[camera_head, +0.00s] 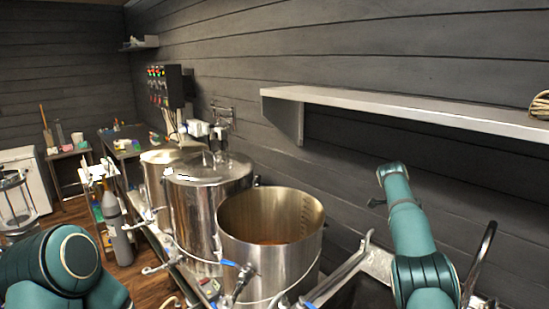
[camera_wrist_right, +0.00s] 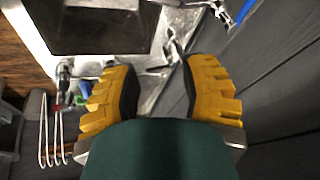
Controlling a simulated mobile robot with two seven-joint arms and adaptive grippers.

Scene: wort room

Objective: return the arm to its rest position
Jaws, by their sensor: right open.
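My right arm (camera_head: 410,225) is teal and rises at the right of the head view, beside the open steel kettle and in front of the dark wall. Its gripper cannot be made out clearly there. In the right wrist view my right gripper (camera_wrist_right: 162,88) shows two yellow, ridged fingers spread wide apart, with nothing between them. Below the fingers lie a steel counter and a dark basin. Of my left arm (camera_head: 60,265) only teal links show at the lower left; its gripper is out of the picture.
An open steel kettle (camera_head: 270,232) with brownish contents stands left of my right arm, with a lidded kettle (camera_head: 205,195) behind it. A steel wall shelf (camera_head: 400,105) juts out above the arm. A dark basin (camera_wrist_right: 98,30) is set in the steel counter.

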